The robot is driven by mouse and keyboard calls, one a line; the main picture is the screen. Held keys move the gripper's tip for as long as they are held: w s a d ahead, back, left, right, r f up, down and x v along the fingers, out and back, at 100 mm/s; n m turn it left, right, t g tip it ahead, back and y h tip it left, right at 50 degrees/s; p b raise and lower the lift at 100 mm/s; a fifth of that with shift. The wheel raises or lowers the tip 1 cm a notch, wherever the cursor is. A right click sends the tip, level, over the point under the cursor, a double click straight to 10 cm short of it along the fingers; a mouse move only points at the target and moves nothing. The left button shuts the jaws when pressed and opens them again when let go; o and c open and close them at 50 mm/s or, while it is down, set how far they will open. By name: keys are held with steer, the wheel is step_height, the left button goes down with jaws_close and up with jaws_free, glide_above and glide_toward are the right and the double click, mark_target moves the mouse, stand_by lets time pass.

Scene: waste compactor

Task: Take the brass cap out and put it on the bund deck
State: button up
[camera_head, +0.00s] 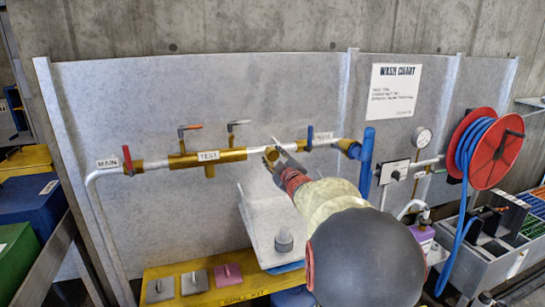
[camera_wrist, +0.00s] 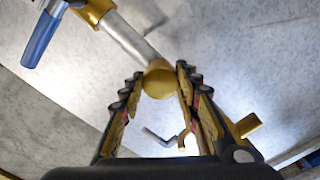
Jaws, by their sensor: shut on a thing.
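The brass cap (camera_wrist: 159,79) shows as a round gold piece between my fingertips in the wrist view, in line with the end of a pale pipe. In the head view the cap (camera_head: 270,157) is partly behind my gripper (camera_head: 277,156), close to the pipe run right of the TEST label. My gripper (camera_wrist: 164,82) is shut on the cap. Whether the cap still touches the pipe I cannot tell. A yellow deck (camera_head: 230,292) marked SPILL KIT lies low in front of the panel; I cannot tell whether it is the bund deck.
Three small plates (camera_head: 194,282) stand on the left of the yellow deck. A red-handled valve (camera_head: 128,160) and the brass TEST fitting (camera_head: 207,157) are on the pipe. My arm hides the deck's right part.

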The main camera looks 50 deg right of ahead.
steer(key=n, duration=0.5)
stand_by(0.3)
steer(key=o, duration=1.3)
steer(key=shift+c, duration=0.2)
steer(key=shift+o, duration=0.5)
steer(key=shift+c, duration=0.4)
